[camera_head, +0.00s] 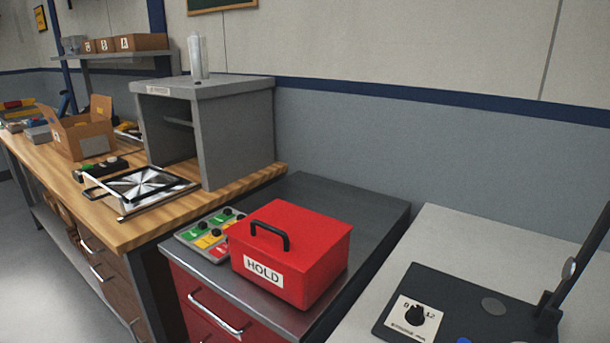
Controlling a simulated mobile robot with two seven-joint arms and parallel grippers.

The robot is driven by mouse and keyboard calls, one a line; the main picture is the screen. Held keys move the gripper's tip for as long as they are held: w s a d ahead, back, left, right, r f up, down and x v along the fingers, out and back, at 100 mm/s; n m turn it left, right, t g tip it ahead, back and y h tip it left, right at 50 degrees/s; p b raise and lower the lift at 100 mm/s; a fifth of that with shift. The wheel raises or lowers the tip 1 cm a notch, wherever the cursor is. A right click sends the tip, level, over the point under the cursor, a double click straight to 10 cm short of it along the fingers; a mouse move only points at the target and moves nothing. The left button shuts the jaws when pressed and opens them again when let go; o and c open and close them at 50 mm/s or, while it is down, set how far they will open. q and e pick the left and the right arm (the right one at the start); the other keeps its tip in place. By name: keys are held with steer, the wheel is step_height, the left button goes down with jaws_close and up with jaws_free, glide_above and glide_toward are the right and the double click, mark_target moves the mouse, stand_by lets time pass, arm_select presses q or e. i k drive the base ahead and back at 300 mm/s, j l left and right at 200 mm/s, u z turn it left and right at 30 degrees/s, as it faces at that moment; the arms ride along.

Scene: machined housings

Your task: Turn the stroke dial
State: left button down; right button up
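A black dial knob (415,315) sits on a white scale plate (405,329) at the lower right. I can make out only a few marks on the scale and cannot read its setting. The plate is on a dark flat base (450,295), which lies on a light grey surface and runs off the bottom of the view. A dark slanted post (590,255) rises from the base at the right edge. Neither of my grippers is in view.
Left of the base, a red box (315,250) marked HOLD with a black handle stands on a dark metal-topped cabinet (350,205), beside a coloured button panel (196,232). A grey open-fronted enclosure (255,135) stands on the wooden bench (115,225). The light surface (480,237) behind the base is clear.

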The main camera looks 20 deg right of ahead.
mark_target(414, 316)
steer(key=z, duration=1.65)
